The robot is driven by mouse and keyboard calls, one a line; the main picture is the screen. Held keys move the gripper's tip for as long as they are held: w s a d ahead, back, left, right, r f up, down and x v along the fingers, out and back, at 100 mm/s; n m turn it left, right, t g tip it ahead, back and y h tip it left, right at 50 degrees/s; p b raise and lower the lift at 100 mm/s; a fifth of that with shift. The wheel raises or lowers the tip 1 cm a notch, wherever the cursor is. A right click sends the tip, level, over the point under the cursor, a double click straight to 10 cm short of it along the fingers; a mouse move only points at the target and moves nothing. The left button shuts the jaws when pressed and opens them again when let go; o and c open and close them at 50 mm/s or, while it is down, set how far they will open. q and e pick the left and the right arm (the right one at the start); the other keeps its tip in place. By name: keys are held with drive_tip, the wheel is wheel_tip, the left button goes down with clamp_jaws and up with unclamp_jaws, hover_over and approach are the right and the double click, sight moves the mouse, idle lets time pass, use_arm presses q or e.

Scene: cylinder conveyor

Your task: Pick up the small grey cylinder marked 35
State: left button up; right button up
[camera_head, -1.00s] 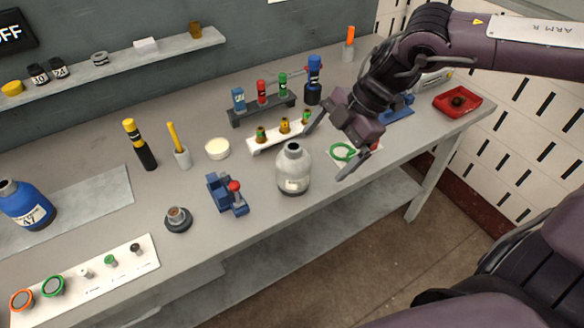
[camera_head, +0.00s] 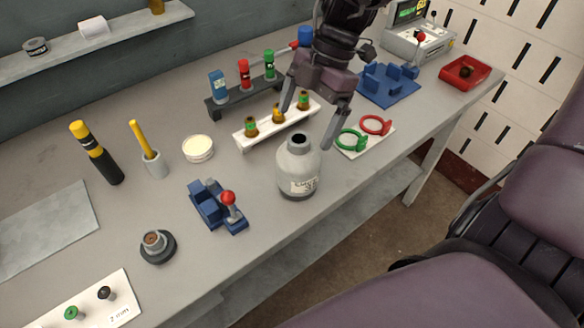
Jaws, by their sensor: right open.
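A grey cylinder (camera_head: 297,172), shaped like a bottle with a dark open neck, stands upright on the bench (camera_head: 170,220). Its pale label has small print, and I cannot read the number surely. My right gripper (camera_head: 307,130) is open and empty, pointing down. Its two fingertips appear on either side of the bottle's neck in the picture, one up and left, one to the right. I cannot tell whether a finger touches it. My left gripper is not in view.
A white rack (camera_head: 240,138) with several amber vials stands behind the cylinder. A blue fixture with a red knob (camera_head: 228,198) is to its left. Green and red rings (camera_head: 352,140) lie on a white card to its right. The front bench edge is close.

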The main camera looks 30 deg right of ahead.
sight(295, 151)
drive_tip(key=p+x, duration=0.1)
drive_tip(key=x, duration=0.2)
drive_tip(key=p+x, duration=0.1)
drive_tip(key=x, duration=0.3)
drive_tip(key=shift+s+d+f, duration=0.1)
drive_tip(key=shift+s+f, duration=0.05)
drive_tip(key=shift+s, duration=0.1)
drive_tip(key=shift+w+f, duration=0.1)
drive_tip(key=shift+f, duration=0.3)
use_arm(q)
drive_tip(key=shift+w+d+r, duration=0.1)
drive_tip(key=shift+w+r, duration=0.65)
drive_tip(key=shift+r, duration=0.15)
use_arm(e)
drive_tip(key=shift+c, duration=1.1)
drive_tip(key=c, duration=1.7)
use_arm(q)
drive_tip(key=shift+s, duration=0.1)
use_arm(e)
drive_tip(key=shift+r, duration=0.15)
drive_tip(key=shift+c, duration=0.6)
